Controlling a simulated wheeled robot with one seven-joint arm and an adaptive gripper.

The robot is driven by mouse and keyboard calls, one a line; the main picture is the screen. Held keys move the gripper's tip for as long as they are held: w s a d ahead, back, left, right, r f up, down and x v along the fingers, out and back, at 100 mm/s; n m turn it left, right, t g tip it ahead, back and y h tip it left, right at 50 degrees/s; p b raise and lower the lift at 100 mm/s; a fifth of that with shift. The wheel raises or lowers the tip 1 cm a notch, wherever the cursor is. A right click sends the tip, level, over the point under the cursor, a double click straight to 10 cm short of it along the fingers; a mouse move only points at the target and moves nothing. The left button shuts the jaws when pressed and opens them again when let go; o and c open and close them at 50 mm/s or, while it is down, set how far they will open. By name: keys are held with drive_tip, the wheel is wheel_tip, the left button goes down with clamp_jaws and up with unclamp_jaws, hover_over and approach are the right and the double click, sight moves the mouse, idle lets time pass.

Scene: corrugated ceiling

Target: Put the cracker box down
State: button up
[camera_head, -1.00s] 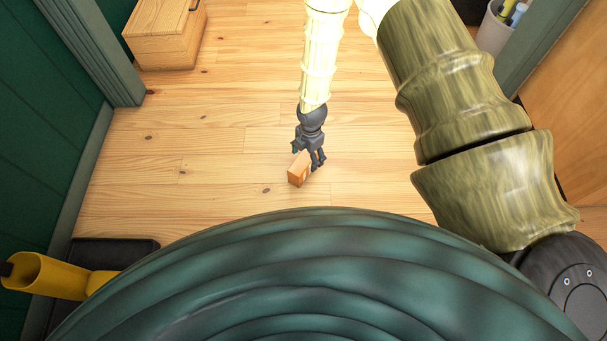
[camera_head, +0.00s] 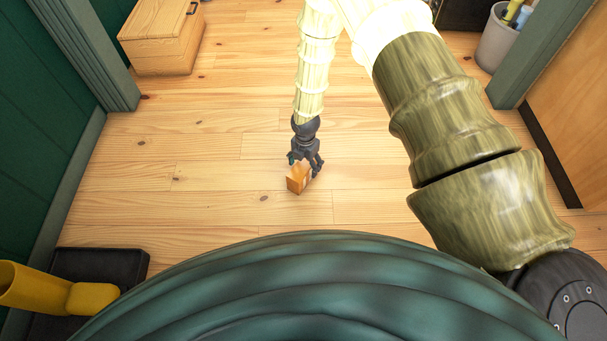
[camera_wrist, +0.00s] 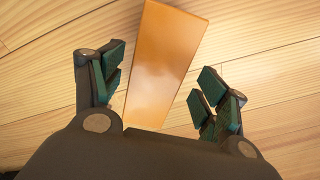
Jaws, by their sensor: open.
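The cracker box is an orange-brown box (camera_head: 297,181) near the middle of the head view, at the wood floor. In the wrist view its plain orange face (camera_wrist: 162,62) runs from the top edge down between the fingers. My gripper (camera_head: 305,166) is right at the box, with its dark fingers above and beside it. In the wrist view my gripper (camera_wrist: 160,92) is open, with green-padded fingers on both sides and floor showing between each finger and the box. I cannot tell whether the box rests fully flat on the floor.
A wooden chest (camera_head: 163,38) stands at the upper left. A grey bin (camera_head: 497,42) with items in it is at the upper right, by a green door frame (camera_head: 545,50). Yellow boots (camera_head: 45,290) sit on a dark mat (camera_head: 120,266) at lower left. Floor around the box is clear.

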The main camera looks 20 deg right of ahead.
drive_tip(key=shift+a+f+b, duration=0.15)
drive_tip(key=shift+f+b, duration=0.8)
drive_tip(key=shift+f, duration=0.35)
drive_tip(key=shift+a+f+b, duration=0.15)
drive_tip(key=shift+f+b, duration=0.75)
drive_tip(key=shift+f, duration=0.4)
drive_tip(key=shift+r, duration=0.1)
drive_tip(key=c, duration=1.4)
